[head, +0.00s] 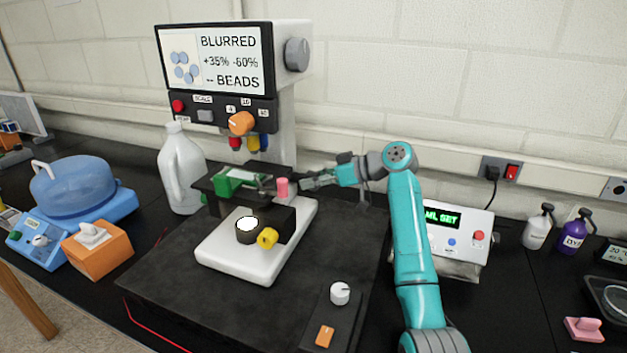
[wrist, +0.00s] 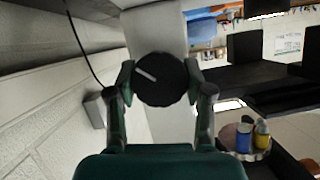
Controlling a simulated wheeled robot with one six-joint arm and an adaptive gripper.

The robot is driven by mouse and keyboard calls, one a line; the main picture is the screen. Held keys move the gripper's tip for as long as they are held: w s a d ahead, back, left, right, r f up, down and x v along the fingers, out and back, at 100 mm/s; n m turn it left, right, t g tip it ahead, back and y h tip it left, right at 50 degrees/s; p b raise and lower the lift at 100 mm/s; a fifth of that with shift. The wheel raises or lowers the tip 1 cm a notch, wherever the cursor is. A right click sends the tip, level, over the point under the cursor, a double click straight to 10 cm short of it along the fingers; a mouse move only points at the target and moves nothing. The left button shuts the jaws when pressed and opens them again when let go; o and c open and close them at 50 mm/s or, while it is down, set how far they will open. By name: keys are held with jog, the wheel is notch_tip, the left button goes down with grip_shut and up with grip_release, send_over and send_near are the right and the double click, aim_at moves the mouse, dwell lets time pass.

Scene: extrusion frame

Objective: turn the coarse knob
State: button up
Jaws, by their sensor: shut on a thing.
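In the wrist view, a round dark knob (wrist: 160,80) with a pale pointer line faces the camera, mounted on a white upright surface. I take it as the coarse knob, though no label on it is readable. The pointer line slants down to the right from the upper left. My gripper (wrist: 161,84) has a finger on each side of the knob and is shut on it. In the head view, my gripper (head: 304,184) reaches left to the right side of the microscope (head: 297,110), near the pink cylinder (head: 282,187). The dark knob cannot be made out there.
The microscope's screen (head: 222,60) reads BLURRED. A green-clipped stage (head: 238,182), a yellow knob (head: 267,238) and a white base (head: 240,265) are below. A white jug (head: 181,170) stands left; a lit control box (head: 456,238) stands right of my arm.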

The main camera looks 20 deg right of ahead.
jog(key=m+g+y, duration=0.1)
jog(key=m, duration=0.2)
jog(key=shift+d+m+g+y, duration=0.1)
jog(key=shift+m+g+y, duration=0.3)
dwell(0.4)
jog(key=o, duration=1.1)
jog(key=shift+o, duration=0.2)
jog(key=v, duration=1.2)
jog(key=shift+w+f, duration=0.1)
dwell(0.4)
